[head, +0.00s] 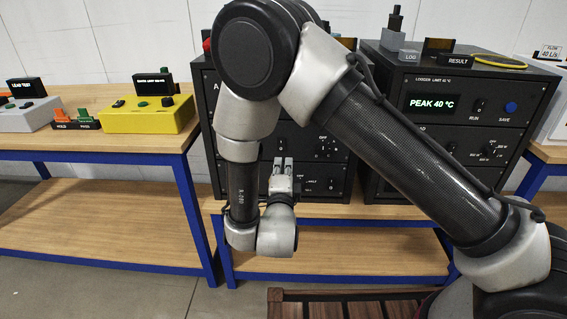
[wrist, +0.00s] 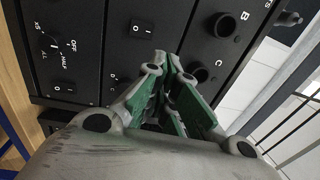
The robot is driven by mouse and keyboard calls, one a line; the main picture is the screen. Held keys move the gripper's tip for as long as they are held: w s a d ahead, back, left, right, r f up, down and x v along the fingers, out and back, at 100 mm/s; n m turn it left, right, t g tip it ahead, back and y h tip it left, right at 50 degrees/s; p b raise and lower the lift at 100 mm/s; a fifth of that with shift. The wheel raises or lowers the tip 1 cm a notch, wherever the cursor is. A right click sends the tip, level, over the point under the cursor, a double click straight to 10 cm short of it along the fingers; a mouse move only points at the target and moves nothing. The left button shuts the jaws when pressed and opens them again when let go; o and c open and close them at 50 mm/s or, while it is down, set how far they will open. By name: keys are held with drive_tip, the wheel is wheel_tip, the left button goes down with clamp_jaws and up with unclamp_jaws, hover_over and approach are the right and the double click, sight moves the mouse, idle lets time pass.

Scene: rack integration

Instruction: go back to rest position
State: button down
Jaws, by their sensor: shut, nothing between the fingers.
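My gripper (head: 282,164) is in front of the lower part of a black rack unit (head: 340,165) in the head view, with its fingers pointing toward the panel. In the wrist view, my gripper (wrist: 168,66) shows its grey links and green inner pads. Its fingers are shut and hold nothing. Behind them is the black panel (wrist: 105,50) with rocker switches, a rotary knob and round sockets marked B and C. I cannot tell whether the fingertips touch the panel. My arm covers much of this unit in the head view.
A second black unit (head: 540,100) reading "PEAK 40 °C" stands to the right. A yellow box (head: 150,122) and a grey box (head: 25,122) sit on the left bench (head: 90,142). A slatted wooden surface (head: 345,308) is low in front. Open floor (head: 100,295) lies at the lower left.

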drive_tip(key=s+a+f+n+g+y, duration=0.1)
drive_tip(key=a+f+n+g, duration=0.1)
drive_tip(key=f+n+g, duration=0.3)
drive_tip(key=s+a+f+n+g+y, duration=0.1)
drive_tip(key=s+f+n+g+y, duration=0.15)
drive_tip(key=f, duration=0.55)
drive_tip(key=s+n+g, duration=0.7)
drive_tip(key=n, duration=0.1)
drive_tip(key=s+d+r+n+h, duration=0.1)
drive_tip(key=s+d+r, duration=0.3)
drive_tip(key=d+r, duration=0.7)
drive_tip(key=s+d+r+n+h, duration=0.1)
drive_tip(key=s+d+r, duration=0.4)
drive_tip(key=d+r, duration=0.6)
drive_tip(key=s+d+r+n+h, duration=0.1)
drive_tip(key=s+d+r, duration=0.4)
drive_tip(key=d+r, duration=0.6)
drive_tip(key=d, duration=0.7)
drive_tip(key=shift+d+r, duration=0.15)
drive_tip(key=shift+d, duration=0.05)
